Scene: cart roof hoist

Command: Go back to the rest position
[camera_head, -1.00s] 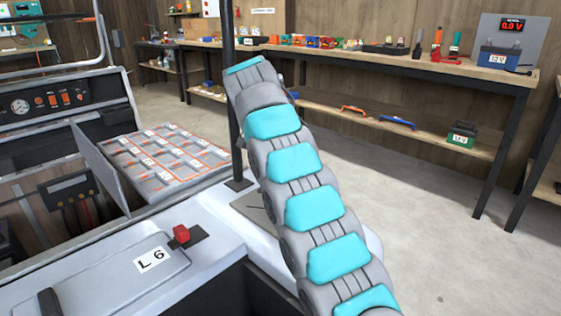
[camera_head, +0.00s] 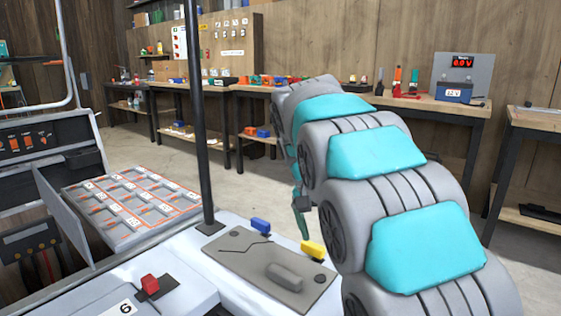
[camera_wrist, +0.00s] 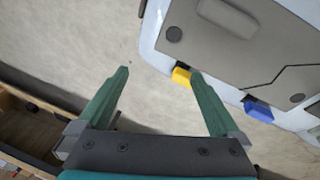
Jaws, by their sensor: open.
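My gripper (camera_wrist: 160,73) is open in the wrist view, with its two green fingers spread and nothing between them. Floor shows behind the gap. In the head view my arm bends over on the right, and a little of the gripper (camera_head: 301,212) shows below it, mostly hidden by the arm. The white cart top with a grey plate (camera_head: 245,262) lies to its left. A yellow block (camera_wrist: 181,77) shows beside the right fingertip in the wrist view; I cannot tell how far apart they are.
A blue block (camera_head: 260,225) and a red knob (camera_head: 150,284) are on the cart top. A dark post (camera_head: 200,130) rises from it. A compartment tray (camera_head: 130,205) stands at left. A workbench with a meter (camera_head: 462,75) and battery runs along the back. Floor between is clear.

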